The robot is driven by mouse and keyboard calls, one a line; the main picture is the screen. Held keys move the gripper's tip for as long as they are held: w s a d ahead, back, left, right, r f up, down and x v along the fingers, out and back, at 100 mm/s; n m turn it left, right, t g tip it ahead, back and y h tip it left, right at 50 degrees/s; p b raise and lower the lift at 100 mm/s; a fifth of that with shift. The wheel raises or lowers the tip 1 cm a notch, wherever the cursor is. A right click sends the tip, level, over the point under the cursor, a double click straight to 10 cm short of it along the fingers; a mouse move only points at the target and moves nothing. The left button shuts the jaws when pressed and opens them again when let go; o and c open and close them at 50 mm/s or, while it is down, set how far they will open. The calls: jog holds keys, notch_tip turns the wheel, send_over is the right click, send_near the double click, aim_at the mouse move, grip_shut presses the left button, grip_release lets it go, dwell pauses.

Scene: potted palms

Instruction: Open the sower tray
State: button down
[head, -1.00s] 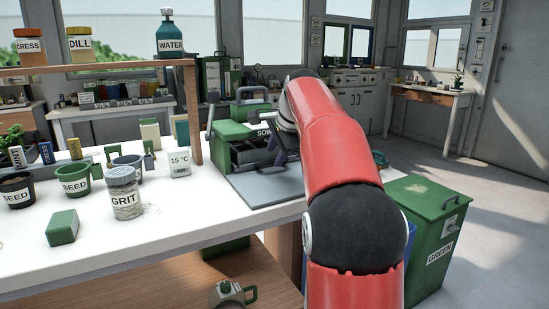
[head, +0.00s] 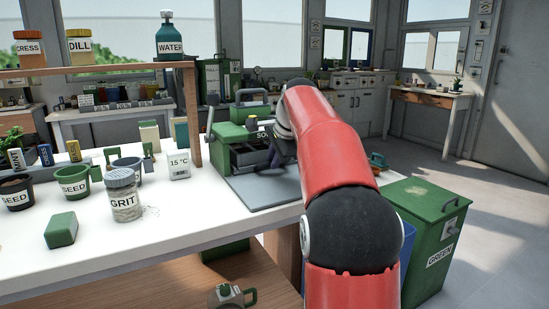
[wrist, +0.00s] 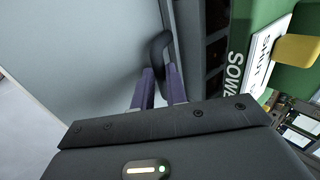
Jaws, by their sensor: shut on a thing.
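The green sower (head: 232,132) stands on the bench's right end. Its dark grey tray (head: 250,157) juts out at the front, partly hidden by my arm. In the wrist view, a strip of dark tray cells (wrist: 216,52) shows beside the sower's green body (wrist: 262,22). My gripper (wrist: 160,82) is shut on the tray's dark handle (wrist: 159,46), with a purple finger on each side. In the head view my gripper (head: 279,154) is mostly hidden behind my arm.
A grey mat (head: 262,190) lies in front of the sower and is mostly bare. A temperature box (head: 179,165), a grit jar (head: 124,195) and a green block (head: 61,229) stand to the left. A green bin (head: 435,225) stands on the floor at right.

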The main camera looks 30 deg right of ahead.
jog(key=shift+s, duration=0.1)
jog(key=s+b, duration=0.4)
jog(key=s, duration=1.2)
jog(key=shift+d, duration=0.3)
jog(key=c, duration=1.4)
grip_release()
jog(key=shift+r, duration=0.1)
jog(key=p+v, duration=0.1)
jog(key=v, duration=0.6)
jog(key=shift+s+r, duration=0.2)
jog(key=shift+r, duration=0.05)
